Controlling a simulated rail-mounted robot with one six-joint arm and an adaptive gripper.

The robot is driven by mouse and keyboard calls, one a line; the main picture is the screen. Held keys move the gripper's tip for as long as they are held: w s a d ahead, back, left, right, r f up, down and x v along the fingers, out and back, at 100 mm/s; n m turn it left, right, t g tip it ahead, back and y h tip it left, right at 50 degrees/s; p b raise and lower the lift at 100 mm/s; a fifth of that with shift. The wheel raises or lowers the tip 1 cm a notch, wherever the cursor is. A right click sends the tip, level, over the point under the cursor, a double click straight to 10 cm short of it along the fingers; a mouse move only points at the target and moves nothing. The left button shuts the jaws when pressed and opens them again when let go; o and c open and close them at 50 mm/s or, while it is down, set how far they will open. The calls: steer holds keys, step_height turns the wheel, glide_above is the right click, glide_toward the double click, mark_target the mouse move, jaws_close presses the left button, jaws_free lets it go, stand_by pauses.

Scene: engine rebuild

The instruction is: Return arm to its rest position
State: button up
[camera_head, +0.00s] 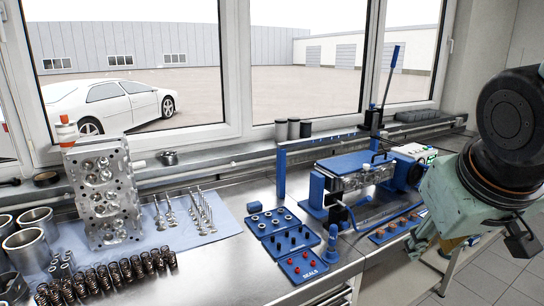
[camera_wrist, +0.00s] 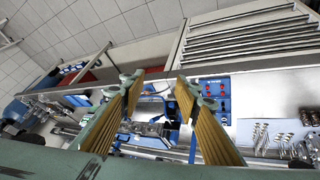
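My arm shows at the right edge of the head view as green and black links, raised over the right end of the bench. My gripper (camera_wrist: 157,92) fills the middle of the wrist view. Its two yellow-brown fingers stand wide apart with nothing between them. Beyond the fingers, well apart from them, is the blue bench fixture (camera_wrist: 150,125). In the head view the fingers are not clearly visible.
The steel bench holds a cylinder head (camera_head: 104,195), springs (camera_head: 108,277), valves on a blue cloth (camera_head: 225,225), blue trays (camera_head: 303,265) and a blue fixture with a tall lever (camera_head: 390,75). Windows stand behind. Tiled floor (camera_head: 490,270) is open at the right.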

steer(key=s+a+g+y, duration=0.1)
steer(key=s+a, duration=0.3)
steer(key=s, duration=0.4)
steer(key=s+a+r+g+y, duration=0.1)
steer(key=s+a, duration=0.3)
steer(key=s, duration=0.4)
steer(key=shift+s+a, duration=0.35)
steer(key=shift+d, duration=0.1)
stand_by(0.4)
